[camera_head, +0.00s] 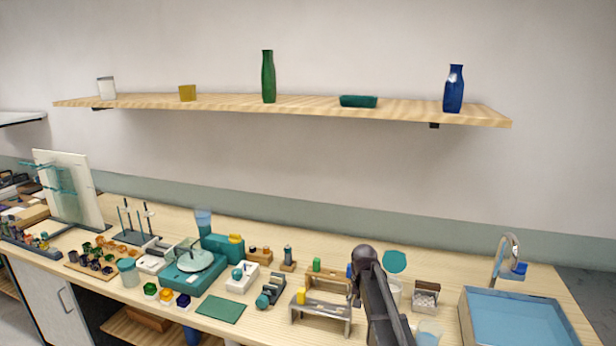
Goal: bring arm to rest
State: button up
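My dark arm (384,310) rises from the bottom edge, right of the middle, and ends in a rounded joint in front of the bench. My gripper cannot be made out; it is not in view or is hidden behind the arm. Teal rods (58,191) stick out from a white upright board (80,200) at the far left. Several thin dark rods stand upright in a rack (130,237) to the right of that board.
The arm hides part of the bench (260,318) between a small grey stand (320,315) and a wooden block holder (425,297). A blue sink (515,320) with a tap lies at the right. A wooden shelf (215,103) with bottles hangs above.

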jog(key=s+n, duration=0.2)
jog(key=s, duration=2.1)
jog(key=shift+s+d+n, duration=0.25)
jog(key=shift+d+n, duration=0.15)
